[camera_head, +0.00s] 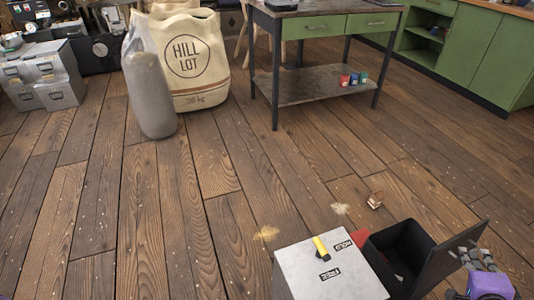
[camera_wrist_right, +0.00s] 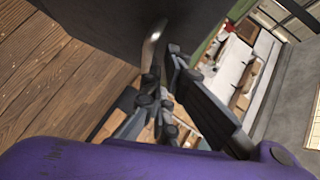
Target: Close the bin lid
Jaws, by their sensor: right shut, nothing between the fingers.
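A black open bin (camera_head: 390,254) stands at the lower right of the head view. Its dark lid (camera_head: 455,252) is raised, leaning up and outward from the bin's right side. My purple right gripper (camera_head: 468,255) is at the lid's right, outer side, with its fingers close to the panel. In the right wrist view the lid (camera_wrist_right: 95,22) fills the top left as a dark panel, with a metal handle-like bar (camera_wrist_right: 153,45) beside the fingertips. The right gripper (camera_wrist_right: 162,85) is shut and empty; I cannot tell whether it touches the lid. My left gripper is out of view.
A grey box (camera_head: 305,272) with a yellow lever (camera_head: 321,247) and HOLD and FREE labels stands left of the bin. A small brown object (camera_head: 375,200) and spilled tan powder (camera_head: 267,233) lie on the floor. A workbench (camera_head: 310,82) and sack (camera_head: 190,62) stand farther back.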

